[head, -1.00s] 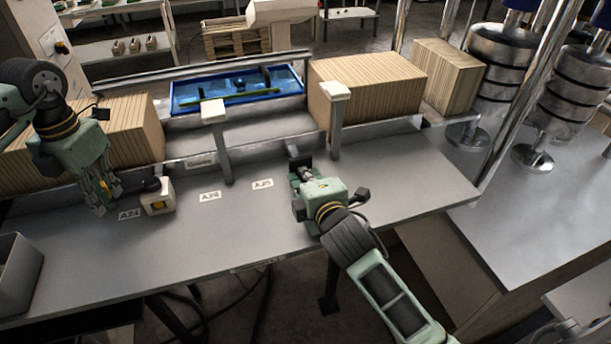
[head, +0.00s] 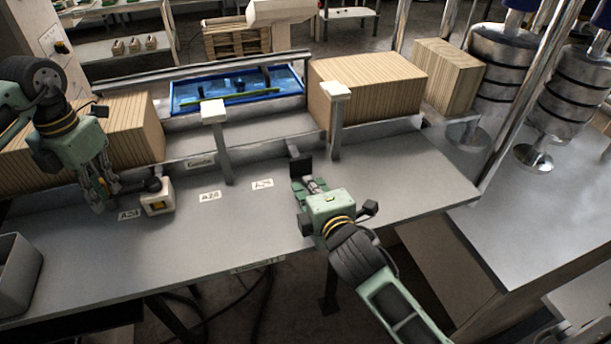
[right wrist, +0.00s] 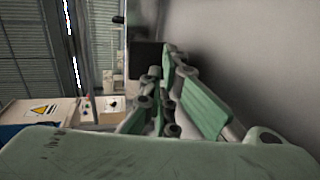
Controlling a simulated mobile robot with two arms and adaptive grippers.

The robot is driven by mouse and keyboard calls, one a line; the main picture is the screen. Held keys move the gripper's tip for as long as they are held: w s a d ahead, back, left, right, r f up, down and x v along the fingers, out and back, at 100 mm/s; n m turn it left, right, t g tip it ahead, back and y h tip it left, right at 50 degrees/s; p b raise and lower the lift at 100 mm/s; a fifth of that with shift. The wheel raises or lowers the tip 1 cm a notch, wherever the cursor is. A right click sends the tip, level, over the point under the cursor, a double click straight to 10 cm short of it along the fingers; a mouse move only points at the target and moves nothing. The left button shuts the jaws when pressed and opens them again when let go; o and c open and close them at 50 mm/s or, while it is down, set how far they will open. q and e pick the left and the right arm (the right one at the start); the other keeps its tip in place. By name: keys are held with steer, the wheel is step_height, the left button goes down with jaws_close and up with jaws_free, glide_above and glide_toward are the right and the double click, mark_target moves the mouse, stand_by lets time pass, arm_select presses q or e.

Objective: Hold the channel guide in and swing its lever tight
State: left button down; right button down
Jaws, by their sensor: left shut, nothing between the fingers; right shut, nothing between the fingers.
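A small beige block (head: 160,201) with a yellow patch stands on the bench at left, with a black lever knob (head: 152,185) at its top left. My left gripper (head: 102,205) is shut and empty just left of the block, apart from the knob. A black upright plate (head: 301,166), which looks like the channel guide, stands by the bench's back rail. My right gripper (head: 308,181) is shut and empty in front of it; contact cannot be told. The right wrist view shows my fingers (right wrist: 160,95) and a dark plate (right wrist: 145,54) beyond them.
Two posts with white caps, one left (head: 214,112) and one right (head: 335,92), rise from the bench (head: 230,235). Ribbed brown stacks (head: 365,88) and a blue tray (head: 237,98) lie behind. A grey bin (head: 18,270) is at left. The front middle of the bench is clear.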

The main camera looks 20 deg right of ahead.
steer(key=shift+f+v, duration=0.2)
steer(key=shift+v, duration=0.55)
steer(key=shift+f+v, duration=0.15)
steer(key=shift+v, duration=0.6)
steer(key=shift+f+v, duration=0.2)
steer(key=shift+v, duration=0.55)
